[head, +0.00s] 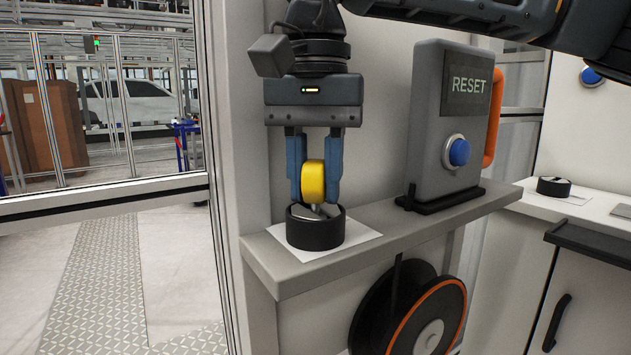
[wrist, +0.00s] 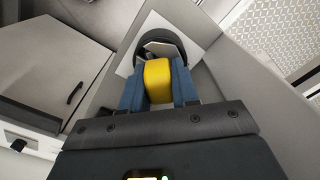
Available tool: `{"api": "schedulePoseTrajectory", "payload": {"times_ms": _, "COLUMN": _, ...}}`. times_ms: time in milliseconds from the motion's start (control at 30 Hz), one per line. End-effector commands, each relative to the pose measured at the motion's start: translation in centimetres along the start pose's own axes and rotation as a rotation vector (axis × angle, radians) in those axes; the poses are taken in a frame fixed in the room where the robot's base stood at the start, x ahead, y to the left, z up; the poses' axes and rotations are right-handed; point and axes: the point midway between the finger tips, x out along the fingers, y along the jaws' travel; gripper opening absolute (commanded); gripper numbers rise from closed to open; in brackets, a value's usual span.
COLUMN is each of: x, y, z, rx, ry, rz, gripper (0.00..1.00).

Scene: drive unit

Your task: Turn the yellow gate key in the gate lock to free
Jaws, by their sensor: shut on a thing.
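The yellow gate key (head: 313,181) stands upright in the gate lock, a black round collar (head: 316,232) on a white plate on the grey shelf. My gripper (head: 314,182) points down over the lock, with its blue fingers shut on the yellow key head. In the wrist view the yellow key (wrist: 158,81) sits between the two blue fingers, and the black lock ring (wrist: 163,38) shows beyond it. The key's lower end goes down into the collar. Any marks for the lock's positions are too small or hidden to read.
A grey RESET box (head: 440,130) with a blue button stands on the shelf (head: 400,232) right of the lock. A black and orange reel (head: 428,318) is below the shelf. Another black ring (head: 553,186) lies on the right-hand counter. Fence and floor are at left.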

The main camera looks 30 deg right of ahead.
Motion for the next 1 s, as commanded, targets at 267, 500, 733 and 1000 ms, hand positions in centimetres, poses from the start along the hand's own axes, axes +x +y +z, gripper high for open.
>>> {"api": "schedulePoseTrajectory", "payload": {"times_ms": 267, "x": 0.0, "y": 0.01, "z": -0.02, "rx": 0.075, "ry": 0.001, "rz": 0.001, "gripper": 0.0}}
{"api": "schedulePoseTrajectory", "payload": {"times_ms": 500, "x": 0.13, "y": 0.03, "z": -0.03, "rx": 0.159, "ry": 0.002, "rz": 0.001, "gripper": 0.0}}
{"api": "schedulePoseTrajectory", "payload": {"times_ms": 733, "x": 0.12, "y": 0.03, "z": -0.03, "rx": 0.412, "ry": 0.002, "rz": 0.001, "gripper": 0.0}}
{"api": "schedulePoseTrajectory", "payload": {"times_ms": 1000, "x": 0.02, "y": 0.02, "z": -0.01, "rx": 0.463, "ry": 0.0, "rz": 0.001, "gripper": 0.0}}
